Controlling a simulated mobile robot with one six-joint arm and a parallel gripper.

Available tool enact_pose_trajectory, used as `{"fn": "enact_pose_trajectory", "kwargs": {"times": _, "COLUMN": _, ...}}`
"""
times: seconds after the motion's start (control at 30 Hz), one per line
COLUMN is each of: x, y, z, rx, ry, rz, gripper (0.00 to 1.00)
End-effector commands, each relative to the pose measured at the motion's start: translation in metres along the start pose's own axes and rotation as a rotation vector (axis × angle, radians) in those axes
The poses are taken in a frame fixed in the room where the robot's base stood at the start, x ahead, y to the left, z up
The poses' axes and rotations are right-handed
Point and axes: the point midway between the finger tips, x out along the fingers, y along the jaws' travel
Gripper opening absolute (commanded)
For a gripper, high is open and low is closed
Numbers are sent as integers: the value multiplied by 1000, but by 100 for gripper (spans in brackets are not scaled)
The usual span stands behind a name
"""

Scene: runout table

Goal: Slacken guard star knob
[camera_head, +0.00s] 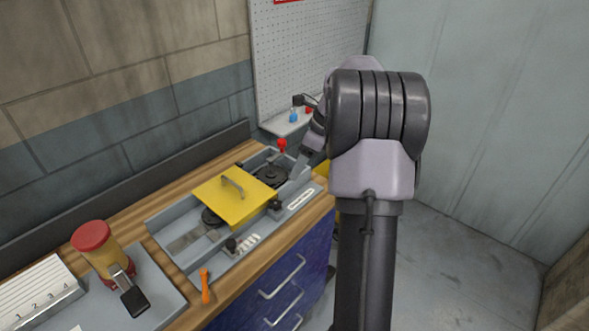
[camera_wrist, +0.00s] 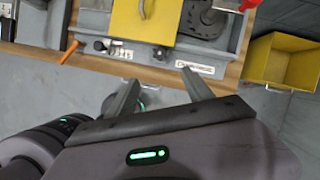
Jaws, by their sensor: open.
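The yellow guard (camera_head: 225,207) with a grey handle lies over the grey machine bed on the bench; part of it shows in the wrist view (camera_wrist: 128,22). A dark knob (camera_head: 275,205) stands by the guard's right front corner; in the wrist view it appears (camera_wrist: 160,53) just below the guard. A second dark knob (camera_head: 231,244) stands further left along the front rail, also in the wrist view (camera_wrist: 99,45). I cannot tell their exact shape. My gripper (camera_wrist: 158,79) is open and empty, its fingertips apart and short of the right knob. My arm hides much of it in the head view.
A red-topped lever (camera_head: 282,144) and dark disc (camera_head: 270,175) are right of the guard. A yellow bin (camera_wrist: 280,61) stands on the floor right of the bench.

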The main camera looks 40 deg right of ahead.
Motion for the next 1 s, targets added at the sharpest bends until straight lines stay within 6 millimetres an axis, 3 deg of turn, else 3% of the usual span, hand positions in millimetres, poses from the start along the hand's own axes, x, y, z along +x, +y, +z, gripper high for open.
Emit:
{"fn": "enact_pose_trajectory", "kwargs": {"times": 0.27, "x": 3, "y": 2, "z": 0, "rx": 21, "ry": 3, "rz": -10, "gripper": 60}}
{"fn": "enact_pose_trajectory", "kwargs": {"times": 0.5, "x": 14, "y": 36, "z": 8, "rx": 426, "ry": 7, "rz": -181, "gripper": 60}}
{"fn": "enact_pose_trajectory", "kwargs": {"times": 0.63, "x": 21, "y": 37, "z": 10, "rx": 488, "ry": 0, "rz": -202, "gripper": 60}}
{"fn": "enact_pose_trajectory", "kwargs": {"times": 1.0, "x": 127, "y": 16, "z": 4, "rx": 487, "ry": 1, "rz": -199, "gripper": 60}}
